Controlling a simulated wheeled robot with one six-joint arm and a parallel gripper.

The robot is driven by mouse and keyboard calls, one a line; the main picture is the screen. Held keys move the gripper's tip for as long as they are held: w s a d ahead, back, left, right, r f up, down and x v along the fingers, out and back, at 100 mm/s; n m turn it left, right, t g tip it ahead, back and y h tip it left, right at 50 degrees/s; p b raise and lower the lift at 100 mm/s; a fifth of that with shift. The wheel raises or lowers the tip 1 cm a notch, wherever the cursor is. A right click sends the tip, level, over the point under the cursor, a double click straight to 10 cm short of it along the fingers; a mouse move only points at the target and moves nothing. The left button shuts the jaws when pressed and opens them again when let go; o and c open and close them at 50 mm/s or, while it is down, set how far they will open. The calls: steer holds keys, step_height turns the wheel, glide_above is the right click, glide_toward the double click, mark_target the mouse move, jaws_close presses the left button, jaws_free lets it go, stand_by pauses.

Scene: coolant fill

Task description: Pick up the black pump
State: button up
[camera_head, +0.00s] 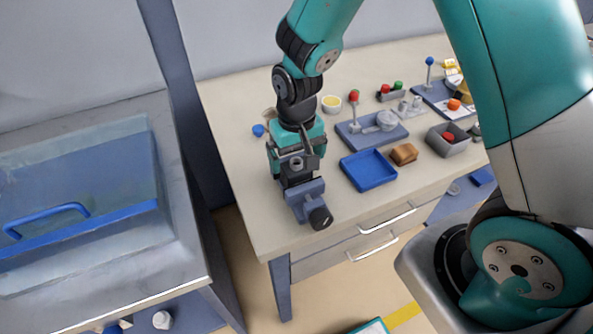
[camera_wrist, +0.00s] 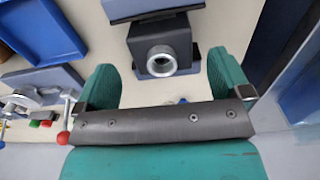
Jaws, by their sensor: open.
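The black pump (camera_head: 320,218) sits at the left front of the beige workbench, with a blue-grey body and a rounded black end. In the wrist view the pump (camera_wrist: 150,50) shows as a dark block with a silver threaded port facing the camera. My gripper (camera_head: 297,158) points down over the pump's rear part. In the wrist view my gripper (camera_wrist: 164,82) is open, one teal finger on each side of the block, with gaps showing and no clear contact. The pump's underside is hidden.
A valve board (camera_head: 358,132) stands behind the tray. A clear tank (camera_head: 75,185) with a blue handle is at left. The bench front is clear.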

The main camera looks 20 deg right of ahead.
mark_target(296, 164)
steer(key=shift+s+a+f, duration=0.1)
steer(key=shift+f, duration=1.6)
steer(key=c, duration=1.1)
steer(key=shift+r+p, duration=0.15)
steer(key=shift+p, duration=0.2)
